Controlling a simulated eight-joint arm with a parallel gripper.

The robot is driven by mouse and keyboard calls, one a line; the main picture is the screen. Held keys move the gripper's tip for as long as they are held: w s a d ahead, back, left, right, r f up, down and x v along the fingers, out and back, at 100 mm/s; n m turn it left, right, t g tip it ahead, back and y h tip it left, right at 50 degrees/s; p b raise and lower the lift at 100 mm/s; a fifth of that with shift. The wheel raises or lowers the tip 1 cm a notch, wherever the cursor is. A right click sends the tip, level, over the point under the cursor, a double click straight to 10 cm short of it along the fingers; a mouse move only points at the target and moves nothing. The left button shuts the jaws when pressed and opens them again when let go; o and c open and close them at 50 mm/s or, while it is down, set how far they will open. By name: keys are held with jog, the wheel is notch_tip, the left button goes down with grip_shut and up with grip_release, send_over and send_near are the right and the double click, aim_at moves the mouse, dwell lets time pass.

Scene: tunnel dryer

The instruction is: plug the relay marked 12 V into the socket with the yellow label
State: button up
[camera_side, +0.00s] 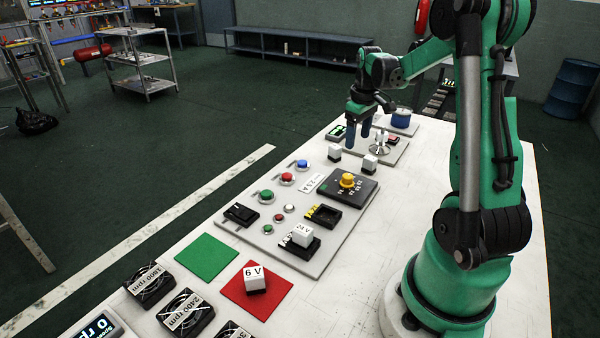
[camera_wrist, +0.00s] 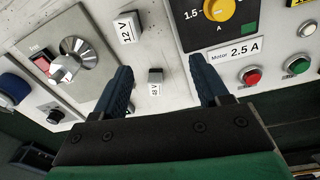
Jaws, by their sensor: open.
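The relay marked 12 V (camera_wrist: 127,27) is a small white block on the table near the top of the wrist view. It appears to be the right one of two white blocks near my gripper in the side view (camera_side: 370,163). A second white relay (camera_wrist: 155,76), its label hard to read, lies between my fingers in the wrist view. My gripper (camera_side: 358,130) is open and empty above the table, fingers pointing down; it also shows in the wrist view (camera_wrist: 162,80). The socket with the yellow label (camera_side: 323,218) is black and looks empty, on the grey panel.
A relay marked 24 V (camera_side: 303,235) sits at the socket beside the yellow-labelled one. A yellow dial box (camera_side: 349,185) and several buttons stand on the panel. A relay marked 6 V (camera_side: 255,278) is on a red square. A knob plate (camera_wrist: 85,62) is left in the wrist view.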

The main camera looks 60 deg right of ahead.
aim_at(371, 157)
jog(key=shift+g+y, duration=0.3)
jog(key=s+d+f, duration=0.2)
jog(key=d, duration=0.1)
jog(key=shift+s+d+f, duration=0.25)
jog(key=shift+s+f, duration=0.05)
jog(key=shift+f, duration=2.65)
grip_shut()
